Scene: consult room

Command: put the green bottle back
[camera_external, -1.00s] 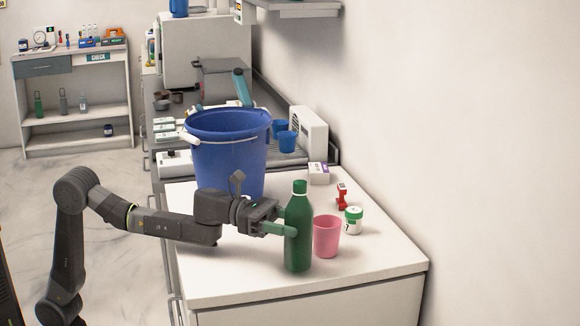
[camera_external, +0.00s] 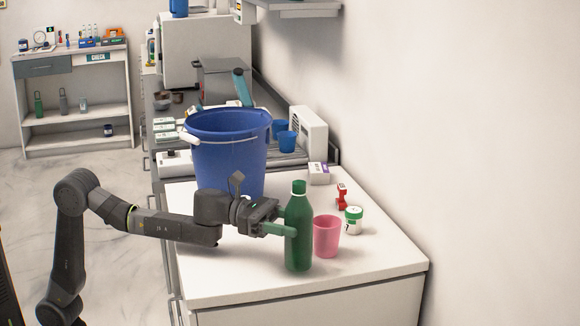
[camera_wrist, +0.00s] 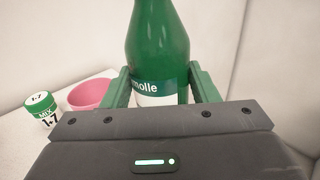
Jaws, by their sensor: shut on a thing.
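The green bottle (camera_external: 298,232) stands upright at the front of the white counter (camera_external: 235,285), with a white ring below its cap. In the wrist view the bottle (camera_wrist: 158,45) shows a green and white label and sits between my two green fingers. My gripper (camera_external: 285,228) is shut on the bottle from the left, around its middle. In the wrist view my gripper (camera_wrist: 163,92) hides the bottle's lower part. The bottle's base appears at the counter top; I cannot tell whether it touches.
A pink cup (camera_external: 327,238) stands close to the right of the bottle. A white jar with a green lid (camera_external: 353,220) and a red item (camera_external: 341,196) are further right. A large blue bucket (camera_external: 228,160) stands behind my gripper. The counter's front is clear.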

